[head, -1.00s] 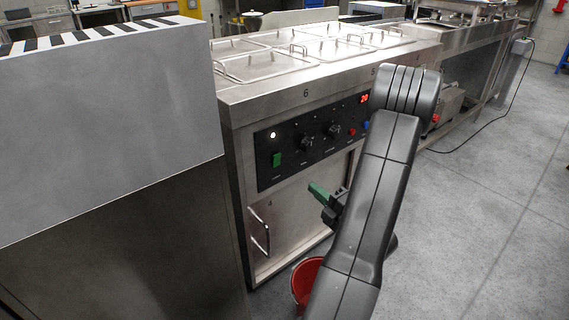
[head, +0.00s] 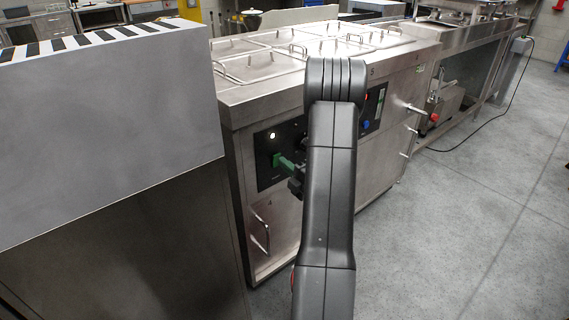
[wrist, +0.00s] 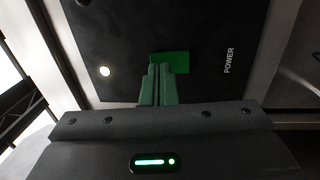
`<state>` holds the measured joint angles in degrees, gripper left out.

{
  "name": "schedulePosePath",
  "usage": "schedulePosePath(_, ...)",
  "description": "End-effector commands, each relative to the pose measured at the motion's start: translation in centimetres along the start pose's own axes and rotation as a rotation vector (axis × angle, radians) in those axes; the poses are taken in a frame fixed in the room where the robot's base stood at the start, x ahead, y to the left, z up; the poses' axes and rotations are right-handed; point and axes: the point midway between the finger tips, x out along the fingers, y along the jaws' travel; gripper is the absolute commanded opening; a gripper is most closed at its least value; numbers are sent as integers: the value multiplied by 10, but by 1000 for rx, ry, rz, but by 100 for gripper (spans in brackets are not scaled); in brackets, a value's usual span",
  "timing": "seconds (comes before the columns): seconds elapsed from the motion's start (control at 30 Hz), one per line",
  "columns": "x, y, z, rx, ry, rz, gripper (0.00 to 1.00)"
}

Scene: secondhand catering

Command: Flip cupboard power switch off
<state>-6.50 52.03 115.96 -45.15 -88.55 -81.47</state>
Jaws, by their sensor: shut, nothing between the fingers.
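The green power switch (wrist: 178,61) sits on a black control panel (wrist: 130,30) in the wrist view, beside the word POWER. A round lamp (wrist: 104,71) on the panel is lit; it also shows in the head view (head: 273,135). My gripper (wrist: 158,72) has green fingers, shut together and empty. The fingertips are right at the switch and overlap part of it; I cannot tell whether they touch. In the head view my gripper (head: 281,161) is in front of the panel's left end, where the green of fingers and switch merges.
The steel cupboard (head: 240,180) has lidded wells on top and a door handle (head: 260,232) low on its front. A large grey block (head: 110,110) stands close at the left. The floor (head: 460,230) to the right is clear. My arm hides the panel's middle.

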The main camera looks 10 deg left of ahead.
Motion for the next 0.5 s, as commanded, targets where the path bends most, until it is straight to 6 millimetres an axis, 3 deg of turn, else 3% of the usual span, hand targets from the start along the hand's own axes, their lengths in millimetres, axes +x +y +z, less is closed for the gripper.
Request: schedulePosePath(0.5,8,-1,0,0,-1,0,0)
